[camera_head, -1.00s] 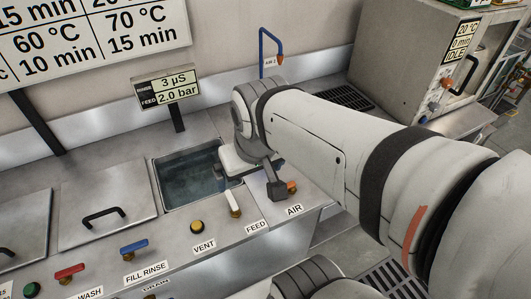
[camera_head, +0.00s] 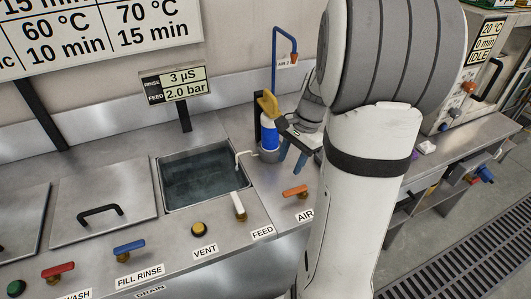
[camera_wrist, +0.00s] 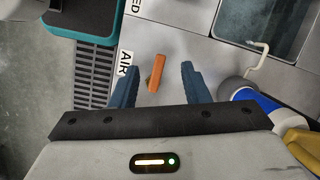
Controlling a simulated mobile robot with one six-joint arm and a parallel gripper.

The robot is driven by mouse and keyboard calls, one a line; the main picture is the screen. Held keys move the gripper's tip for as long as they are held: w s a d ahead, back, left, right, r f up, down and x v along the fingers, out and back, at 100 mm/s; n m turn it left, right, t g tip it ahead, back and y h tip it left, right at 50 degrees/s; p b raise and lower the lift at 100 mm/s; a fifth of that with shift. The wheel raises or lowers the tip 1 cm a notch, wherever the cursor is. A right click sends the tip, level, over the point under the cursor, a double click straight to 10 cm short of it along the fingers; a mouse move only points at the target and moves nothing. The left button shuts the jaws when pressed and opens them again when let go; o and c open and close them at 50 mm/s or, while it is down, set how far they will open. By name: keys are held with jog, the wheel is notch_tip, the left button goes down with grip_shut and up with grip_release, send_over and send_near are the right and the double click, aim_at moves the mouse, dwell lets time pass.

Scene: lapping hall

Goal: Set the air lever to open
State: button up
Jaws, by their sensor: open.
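The air lever (camera_head: 295,191) is a small orange handle on the bench front, beside the AIR label (camera_head: 305,215). In the head view its handle lies roughly along the bench front, its right end slightly higher. In the wrist view the orange air lever (camera_wrist: 156,73) appears between my fingertips, with the AIR label (camera_wrist: 124,64) to its left. My gripper (camera_head: 291,163) has blue fingers, spread apart and empty, and hangs behind and above the lever. The fingers also show in the wrist view (camera_wrist: 160,76). I see no contact with the lever.
A blue and white bottle with a yellow top (camera_head: 269,133) stands close to my gripper's left. A white-handled FEED lever (camera_head: 239,206) and a water basin (camera_head: 200,178) lie left. A blue bent pipe (camera_head: 274,75) rises behind. An oven-like cabinet (camera_head: 465,80) stands right.

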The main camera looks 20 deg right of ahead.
aim_at(291, 191)
jog(key=d+f+m, duration=0.1)
jog(key=d+f, duration=0.1)
jog(key=w+d+f+m+b, duration=0.1)
jog(key=f, duration=0.1)
jog(key=d+f+m+y, duration=0.1)
jog(key=d+f+m, duration=0.1)
jog(key=f, duration=0.1)
jog(key=shift+w+d, duration=0.2)
jog(key=shift+d, duration=0.1)
jog(key=x, duration=0.7)
jog(key=shift+a+f, duration=0.25)
grip_shut()
